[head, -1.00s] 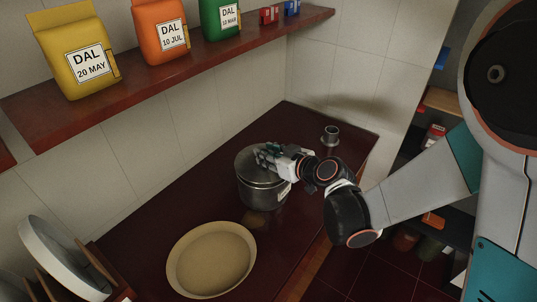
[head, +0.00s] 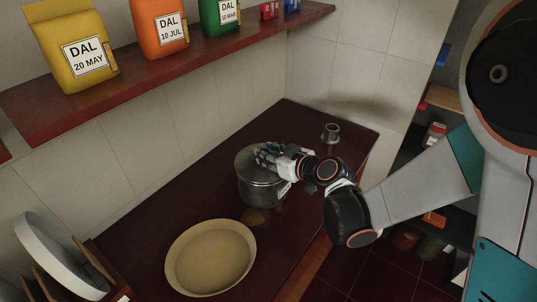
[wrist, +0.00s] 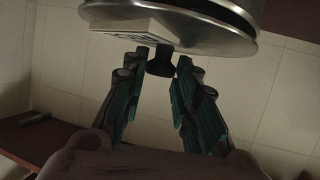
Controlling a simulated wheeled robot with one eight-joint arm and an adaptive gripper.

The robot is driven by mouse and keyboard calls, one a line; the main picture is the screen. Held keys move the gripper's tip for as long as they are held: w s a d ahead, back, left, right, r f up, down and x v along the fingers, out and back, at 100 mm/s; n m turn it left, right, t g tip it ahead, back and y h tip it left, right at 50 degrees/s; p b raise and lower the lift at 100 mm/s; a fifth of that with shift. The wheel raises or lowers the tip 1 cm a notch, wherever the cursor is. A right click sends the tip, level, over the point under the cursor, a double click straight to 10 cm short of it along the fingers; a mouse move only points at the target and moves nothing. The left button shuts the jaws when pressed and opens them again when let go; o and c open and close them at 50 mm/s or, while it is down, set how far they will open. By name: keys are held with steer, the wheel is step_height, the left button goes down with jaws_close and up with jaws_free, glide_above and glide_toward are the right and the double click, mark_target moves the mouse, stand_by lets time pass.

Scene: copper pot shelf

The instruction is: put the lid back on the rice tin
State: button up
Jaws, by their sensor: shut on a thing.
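The rice tin (head: 262,193) is a round silver metal tin standing on the dark red counter, with a pale label on its right side. Its silver lid (head: 246,161) is at the tin's top, under my gripper (head: 266,156). In the wrist view the lid (wrist: 215,43) is a shiny disc with a dark knob (wrist: 160,64) between the fingers of my gripper (wrist: 163,78). My gripper is shut on this knob. A pale block with dark print (wrist: 135,36) shows beside the knob. I cannot tell whether the lid's rim touches the tin all round.
A wide tan dish (head: 210,258) lies on the counter in front of the tin. A small metal cup (head: 331,133) stands at the back right. A shelf (head: 150,71) with dal packets runs above along the tiled wall. White plates (head: 62,255) stand in a rack at lower left.

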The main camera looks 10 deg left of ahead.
steer(key=shift+f+b, duration=0.4)
steer(key=shift+b, duration=0.2)
stand_by(1.0)
steer(key=o, duration=1.2)
steer(key=shift+c, duration=0.2)
steer(key=shift+r, duration=0.15)
step_height(320, 180, up, 7)
steer(key=p, duration=0.4)
steer(key=shift+p, duration=0.4)
